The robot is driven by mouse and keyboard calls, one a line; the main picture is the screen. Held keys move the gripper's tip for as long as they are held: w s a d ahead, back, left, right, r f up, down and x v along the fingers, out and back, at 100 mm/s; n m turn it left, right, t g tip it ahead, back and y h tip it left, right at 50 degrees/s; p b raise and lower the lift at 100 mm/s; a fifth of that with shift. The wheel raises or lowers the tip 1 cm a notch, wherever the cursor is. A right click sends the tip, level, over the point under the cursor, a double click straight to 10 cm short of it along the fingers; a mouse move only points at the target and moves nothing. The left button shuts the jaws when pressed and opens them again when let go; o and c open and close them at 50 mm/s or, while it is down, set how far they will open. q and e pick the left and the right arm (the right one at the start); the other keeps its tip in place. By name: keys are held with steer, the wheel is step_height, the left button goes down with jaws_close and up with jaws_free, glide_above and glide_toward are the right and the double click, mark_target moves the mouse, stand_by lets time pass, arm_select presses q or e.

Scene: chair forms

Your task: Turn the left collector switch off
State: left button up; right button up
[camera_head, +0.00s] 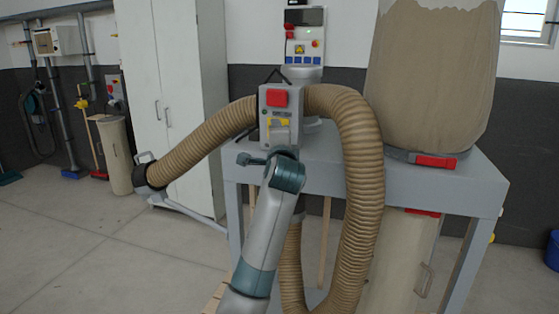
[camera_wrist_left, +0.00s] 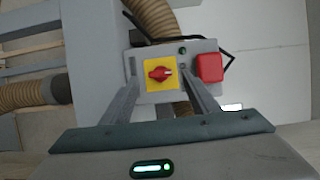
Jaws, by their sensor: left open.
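A grey switch box (camera_head: 297,113) with a red block (camera_head: 277,98) on its upper part stands at the front of the blue-grey collector frame. Its yellow plate (camera_head: 279,122) is partly hidden behind my left gripper (camera_head: 280,133). In the left wrist view the yellow plate (camera_wrist_left: 151,89) carries a red rotary knob (camera_wrist_left: 160,73), and the red block (camera_wrist_left: 209,67) sits to its right. The knob's grip lies roughly sideways in that view. My left gripper (camera_wrist_left: 160,83) is open, its fingers on either side of the plate; contact cannot be told. My right gripper is out of view.
A ribbed brown hose (camera_head: 360,150) arches beside the box and hangs down on the right. The blue-grey table frame (camera_head: 425,185) bears a large beige bag (camera_head: 430,75). A white cabinet (camera_head: 165,90) stands behind. Open floor (camera_head: 80,235) lies to the left.

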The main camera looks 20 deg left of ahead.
arm_select(q)
steer(key=b+v, duration=0.4)
steer(key=v, duration=0.8)
steer(key=shift+s, duration=0.3)
